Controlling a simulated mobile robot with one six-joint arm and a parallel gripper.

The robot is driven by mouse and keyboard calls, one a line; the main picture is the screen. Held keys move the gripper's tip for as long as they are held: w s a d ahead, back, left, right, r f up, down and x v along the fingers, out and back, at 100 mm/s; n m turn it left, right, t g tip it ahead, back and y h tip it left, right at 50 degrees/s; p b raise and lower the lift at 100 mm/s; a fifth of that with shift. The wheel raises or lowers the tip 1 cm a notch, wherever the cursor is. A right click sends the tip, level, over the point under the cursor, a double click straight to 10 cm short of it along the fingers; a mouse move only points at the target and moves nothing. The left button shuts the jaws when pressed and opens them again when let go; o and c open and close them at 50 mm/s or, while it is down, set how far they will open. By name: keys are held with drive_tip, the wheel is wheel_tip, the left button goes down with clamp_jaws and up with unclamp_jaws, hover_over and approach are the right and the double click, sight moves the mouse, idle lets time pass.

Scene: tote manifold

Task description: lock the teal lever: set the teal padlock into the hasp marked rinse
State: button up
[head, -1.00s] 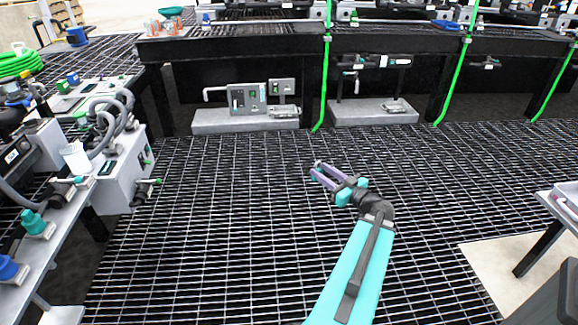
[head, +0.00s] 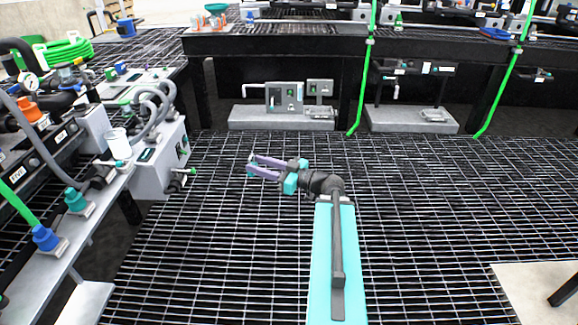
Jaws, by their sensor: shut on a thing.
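My gripper (head: 252,165) is over the dark floor grating in the middle of the head view, its purple fingers pointing left. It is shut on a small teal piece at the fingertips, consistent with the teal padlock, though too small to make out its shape. A lever with a teal grip (head: 121,163) shows on the left bench by a white cup. A teal knob (head: 75,198) stands on a pale base nearer the front. I cannot make out the hasp marked rinse; the labels on the left bench are too small to read surely.
The left bench (head: 60,262) carries hoses, a white cup (head: 118,142), a grey box (head: 160,170) and a blue knob (head: 46,238). Green posts (head: 365,70) and a low grey plinth (head: 262,118) stand at the back. The grating between is clear.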

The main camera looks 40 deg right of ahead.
drive_tip(key=w+a+r+n+g+y, duration=0.1)
drive_tip(key=w+a+n+g+y, duration=0.1)
drive_tip(key=a, duration=0.8)
drive_tip(key=w+a+r+n+g+y, duration=0.1)
drive_tip(key=a+r+n+g+y, duration=0.1)
drive_tip(key=a, duration=0.8)
drive_tip(key=w+a+r+n+g+y, duration=0.2)
drive_tip(key=a+y, duration=0.1)
drive_tip(key=a, duration=0.7)
drive_tip(key=shift+w+y, duration=0.3)
drive_tip(key=shift+s, duration=0.1)
